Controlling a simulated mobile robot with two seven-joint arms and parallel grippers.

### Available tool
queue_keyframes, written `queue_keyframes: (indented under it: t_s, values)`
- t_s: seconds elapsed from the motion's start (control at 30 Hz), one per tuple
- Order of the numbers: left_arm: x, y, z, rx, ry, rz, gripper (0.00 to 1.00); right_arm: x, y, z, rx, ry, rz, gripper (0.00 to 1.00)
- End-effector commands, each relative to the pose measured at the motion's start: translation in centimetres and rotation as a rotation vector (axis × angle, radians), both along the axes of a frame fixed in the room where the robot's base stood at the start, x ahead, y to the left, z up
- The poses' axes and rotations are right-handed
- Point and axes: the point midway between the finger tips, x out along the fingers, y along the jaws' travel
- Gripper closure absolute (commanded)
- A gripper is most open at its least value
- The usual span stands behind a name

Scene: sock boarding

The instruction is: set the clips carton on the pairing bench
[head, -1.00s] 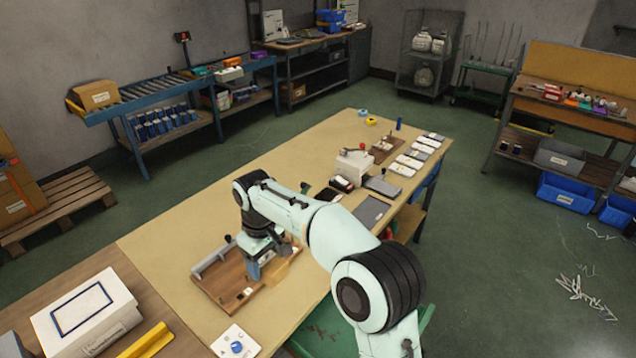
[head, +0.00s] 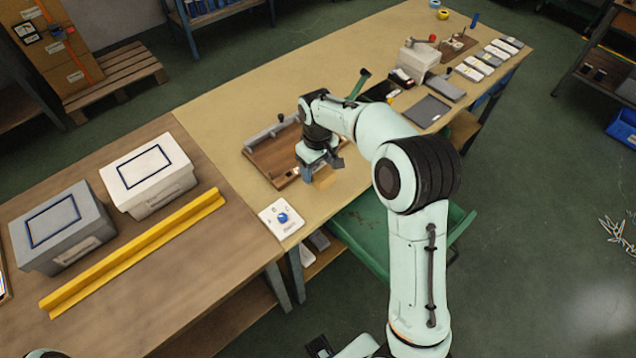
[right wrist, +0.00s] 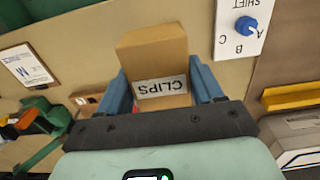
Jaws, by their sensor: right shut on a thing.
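The clips carton (right wrist: 152,58) is a small brown cardboard box with a white CLIPS label, upside down in the right wrist view. My right gripper (right wrist: 165,90) is shut on it, one blue finger on each side. In the head view the carton (head: 325,178) shows as a small tan block beside my right gripper (head: 312,172), at the near right edge of the wooden tray on the tan-topped bench (head: 225,110). I cannot tell whether the carton touches anything below. Which table is the pairing bench is not marked. My left gripper does not show clearly.
The wooden tray (head: 270,160) has a grey bar along its back. A white SHIFT dial plate (head: 282,218) lies at the bench's near corner. The brown table (head: 175,250) holds a white box (head: 150,180), a grey box (head: 62,228) and a yellow rail (head: 135,250). A green cart (head: 365,235) stands in front.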

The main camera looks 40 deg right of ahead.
Motion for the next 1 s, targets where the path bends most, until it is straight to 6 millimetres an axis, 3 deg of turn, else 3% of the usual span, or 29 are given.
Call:
queue_keyframes:
  t_s: [0.1, 0.37, 0.6, 0.97, 1.0]
  values:
    - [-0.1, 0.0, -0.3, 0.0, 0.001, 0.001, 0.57, 0.0, 0.0, -2.2, 0.0, 0.001, 0.0, 0.7]
    - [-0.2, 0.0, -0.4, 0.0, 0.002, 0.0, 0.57, 0.0, 0.0, -4.1, -0.001, 0.0, 0.0, 0.7]
    - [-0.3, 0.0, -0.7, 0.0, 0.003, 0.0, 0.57, 0.0, 0.0, -7.3, -0.001, -0.001, -0.001, 0.7]
    - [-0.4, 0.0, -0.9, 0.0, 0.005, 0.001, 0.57, 0.0, 0.0, -7.7, -0.001, -0.002, 0.0, 0.7]
    - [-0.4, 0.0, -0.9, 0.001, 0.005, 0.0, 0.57, 0.0, 0.0, -7.8, 0.0, -0.001, 0.0, 0.31]
